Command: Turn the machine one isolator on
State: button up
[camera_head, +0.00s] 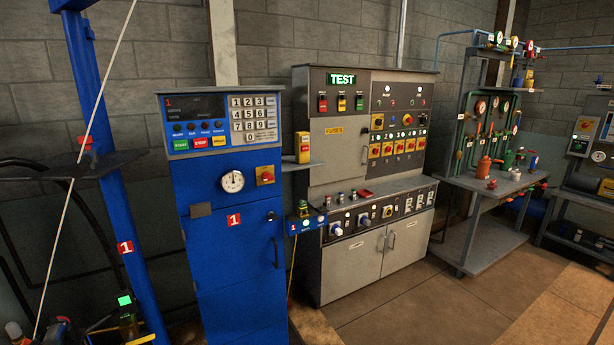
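A tall blue cabinet (233,265) marked with a red "1" label (234,220) stands left of centre. On its front, at the upper right, is a red rotary isolator switch (265,175) on a yellow plate. It is too small to tell which way its handle points. A round white dial gauge (232,181) sits to its left. Above are a keypad (254,118), a dark display (193,106) and green, red and yellow buttons. My gripper is not seen in this view.
A blue post (112,200), also labelled "1", rises at the left with a dark plate and slanting rod. A grey test cabinet (350,260) with several red-yellow switches stands right of the blue cabinet. A gauge bench (480,182) is further right. The floor at front right is clear.

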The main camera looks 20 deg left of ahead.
aim_at(266, 177)
jog(key=z, duration=0.1)
jog(key=i, duration=2.85)
jog(key=u, duration=3.85)
jog(key=i, duration=0.5)
jog(key=u, duration=0.05)
